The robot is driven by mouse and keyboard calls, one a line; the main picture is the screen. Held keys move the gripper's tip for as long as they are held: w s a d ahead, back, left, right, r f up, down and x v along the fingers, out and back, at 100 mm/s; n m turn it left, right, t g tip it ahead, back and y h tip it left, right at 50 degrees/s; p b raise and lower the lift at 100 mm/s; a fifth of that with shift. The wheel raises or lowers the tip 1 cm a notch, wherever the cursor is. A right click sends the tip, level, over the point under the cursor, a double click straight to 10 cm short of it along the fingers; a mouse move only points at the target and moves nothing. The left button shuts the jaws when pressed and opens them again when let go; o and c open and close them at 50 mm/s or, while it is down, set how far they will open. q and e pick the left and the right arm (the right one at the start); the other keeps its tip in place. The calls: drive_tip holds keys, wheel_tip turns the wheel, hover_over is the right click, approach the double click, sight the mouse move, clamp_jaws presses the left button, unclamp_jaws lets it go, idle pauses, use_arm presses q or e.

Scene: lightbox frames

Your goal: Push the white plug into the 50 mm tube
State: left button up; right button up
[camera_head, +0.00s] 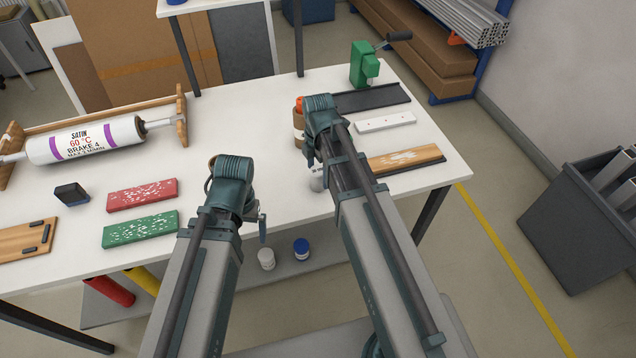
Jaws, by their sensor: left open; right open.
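My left gripper (261,222) is open near the table's front edge, partly hidden by its own wrist. A brown rim (212,161) shows just behind the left wrist; most of that thing is hidden, and I cannot tell if it is the 50 mm tube. My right gripper (311,157) is open, over the table's right half. Just below it is a small whitish round thing (317,180), perhaps the white plug, partly hidden by my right arm. Behind the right wrist stands a brown cardboard tube (298,122) with an orange top; no size mark is readable.
A white roller (85,141) lies in a wooden stand at left. Red (142,195) and green (140,229) blocks lie left of my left arm. White and blue-topped jars (301,249) sit below the table.

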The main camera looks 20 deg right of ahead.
drive_tip(key=shift+r, duration=0.1)
drive_tip(key=shift+c, duration=0.3)
clamp_jaws()
use_arm(q)
drive_tip(key=shift+r, duration=0.15)
use_arm(e)
drive_tip(key=shift+r, duration=0.1)
